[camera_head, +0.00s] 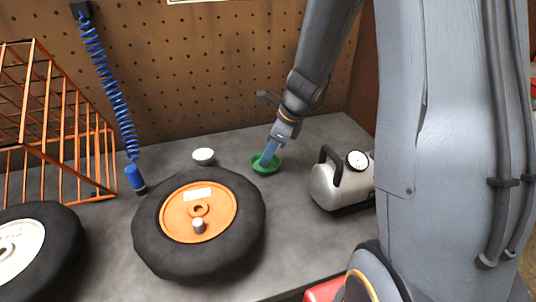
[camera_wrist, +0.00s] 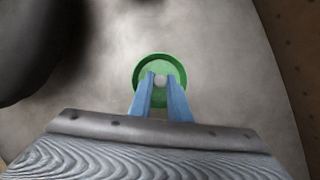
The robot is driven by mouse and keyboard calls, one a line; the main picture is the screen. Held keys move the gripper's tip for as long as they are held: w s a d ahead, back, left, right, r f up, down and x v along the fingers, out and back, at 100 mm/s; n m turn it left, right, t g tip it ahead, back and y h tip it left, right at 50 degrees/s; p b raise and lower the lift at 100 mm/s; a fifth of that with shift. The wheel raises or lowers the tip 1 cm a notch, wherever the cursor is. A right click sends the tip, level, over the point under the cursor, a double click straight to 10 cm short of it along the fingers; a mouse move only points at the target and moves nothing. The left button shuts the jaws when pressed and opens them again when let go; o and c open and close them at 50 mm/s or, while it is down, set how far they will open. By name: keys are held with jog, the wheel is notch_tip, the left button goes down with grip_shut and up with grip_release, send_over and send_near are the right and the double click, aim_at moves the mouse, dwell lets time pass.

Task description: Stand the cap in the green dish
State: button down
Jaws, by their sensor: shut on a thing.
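The green dish (camera_head: 257,168) sits on the grey bench, between the orange-hubbed wheel and the compressor. It also shows in the wrist view (camera_wrist: 141,64). My gripper (camera_head: 266,161) reaches down into the dish, its blue fingers inside the rim. In the wrist view my gripper (camera_wrist: 160,81) is shut on a small pale cap (camera_wrist: 160,79), over the middle of the dish. I cannot tell whether the cap touches the dish's bottom. In the head view the cap is hidden by the fingers.
A black tyre with an orange hub (camera_head: 178,213) lies left of the dish, a capped stem on it. A white bowl (camera_head: 204,156) stands behind it. A grey compressor (camera_head: 338,184) stands close on the right. An orange rack (camera_head: 62,140) and blue coiled hose (camera_head: 107,82) are left.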

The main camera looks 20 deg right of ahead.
jog(key=c, duration=1.7)
grip_release()
jog(key=shift+o, duration=0.2)
jog(key=v, duration=1.2)
jog(key=shift+s+a+f+n+g+h, duration=0.35)
jog(key=shift+s+a+f+n+h, duration=0.55)
jog(key=shift+s+n, duration=2.55)
jog(key=shift+s+a+f+n+g+h, duration=0.4)
jog(key=shift+s+f+n, duration=1.25)
jog(key=shift+n, duration=3.15)
jog(key=shift+s+a+f+n+g+h, duration=0.25)
jog(key=shift+s+a+f+n+h, duration=0.4)
jog(key=shift+s+n, duration=2.95)
jog(key=shift+w+a+f+n, duration=0.1)
jog(key=shift+w+a+n, duration=0.05)
jog(key=shift+w+n, duration=0.45)
